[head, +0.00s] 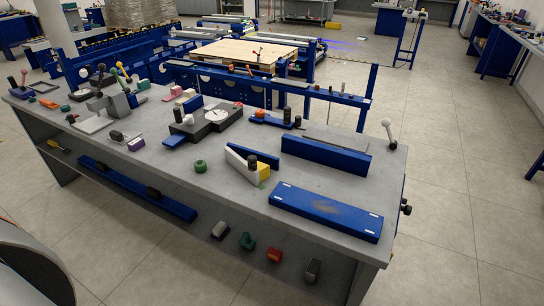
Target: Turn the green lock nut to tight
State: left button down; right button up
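A small round green nut-like piece (200,166) sits on the grey workbench top near its front edge, left of a white wedge-shaped fixture. Its threads and how tight it is cannot be made out. Another green knob-like piece (247,240) is on the front lower shelf. I cannot tell for certain which one is the lock nut. Neither of my grippers is in view.
The grey workbench (225,190) carries a white-and-yellow fixture with a black knob (252,163), blue blocks (325,212), a dial device (212,116) and several small tools. A blue rail (270,82) runs behind. Open tiled floor (450,220) lies to the right.

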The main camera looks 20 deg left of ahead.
aim_at(199, 165)
jog(key=u, duration=1.25)
